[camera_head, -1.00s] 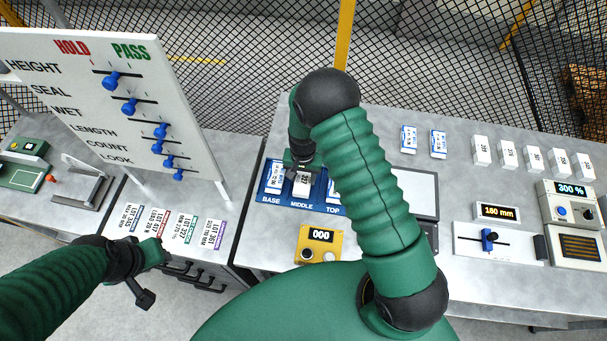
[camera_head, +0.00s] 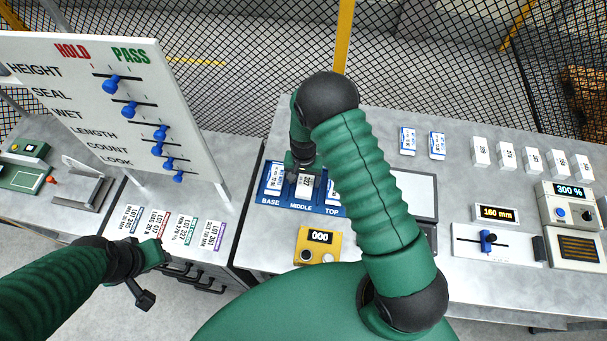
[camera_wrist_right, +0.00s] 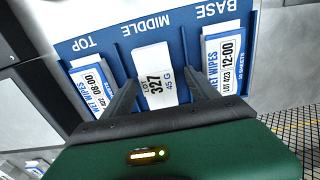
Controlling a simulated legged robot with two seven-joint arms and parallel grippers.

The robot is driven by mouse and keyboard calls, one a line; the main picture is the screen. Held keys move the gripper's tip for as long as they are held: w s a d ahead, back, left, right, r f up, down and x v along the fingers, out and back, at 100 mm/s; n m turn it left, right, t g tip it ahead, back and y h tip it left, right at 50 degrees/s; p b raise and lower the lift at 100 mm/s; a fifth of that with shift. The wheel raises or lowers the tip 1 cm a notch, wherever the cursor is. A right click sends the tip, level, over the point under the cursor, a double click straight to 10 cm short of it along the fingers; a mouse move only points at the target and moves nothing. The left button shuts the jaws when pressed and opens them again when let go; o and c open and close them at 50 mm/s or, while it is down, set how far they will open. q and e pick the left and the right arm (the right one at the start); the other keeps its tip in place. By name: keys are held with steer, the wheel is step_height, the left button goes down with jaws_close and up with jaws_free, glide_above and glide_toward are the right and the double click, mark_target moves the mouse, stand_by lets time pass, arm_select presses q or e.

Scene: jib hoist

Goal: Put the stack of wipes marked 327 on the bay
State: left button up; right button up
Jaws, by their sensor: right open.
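The white stack of wipes marked 327 (camera_head: 306,184) lies in the MIDDLE slot of the blue bay (camera_head: 300,207). Its label, 327 and 45 G, faces up in the right wrist view (camera_wrist_right: 155,75). My right gripper (camera_head: 303,168) is over it and open; in the wrist view its two dark fingers (camera_wrist_right: 163,92) stand one on each side of the stack. Wet-wipes packs lie in the BASE slot (camera_wrist_right: 226,65) and the TOP slot (camera_wrist_right: 92,88). My left gripper (camera_head: 150,275) hangs by the left table's front edge, its jaws unclear.
A yellow counter reading 000 (camera_head: 318,247) stands in front of the bay. Two blue-white packs (camera_head: 437,145) and several white stacks (camera_head: 506,155) lie to the right. A HOLD/PASS board (camera_head: 105,120) stands at left above printed lot cards (camera_head: 168,229). My right forearm hides part of the table.

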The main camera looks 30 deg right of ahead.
steer(key=r, duration=0.2)
steer(key=r+b, duration=0.1)
steer(key=r, duration=0.2)
steer(key=d+r, duration=0.1)
steer(key=r, duration=0.1)
steer(key=shift+w+r+b, duration=0.15)
steer(key=shift+r+b, duration=0.1)
steer(key=shift+b, duration=0.05)
step_height(320, 180, up, 4)
glide_above(306, 181)
steer(key=s+a+r+n+t, duration=0.1)
steer(key=s+a+r+n, duration=0.1)
steer(key=s+r+n, duration=0.35)
steer(key=s+a+r+n+t, duration=0.2)
steer(key=s+r, duration=0.1)
steer(key=s, duration=0.6)
arm_select(q)
steer(key=s+b+x, duration=0.2)
steer(key=b+x, duration=0.8)
steer(key=x, duration=0.1)
steer(key=shift+s+d+f, duration=0.3)
steer(key=shift+s+f, duration=0.05)
steer(key=shift+f, duration=0.05)
arm_select(e)
step_height(306, 181, down, 10)
steer(key=shift+w+a, duration=0.15)
steer(key=shift+w, duration=0.2)
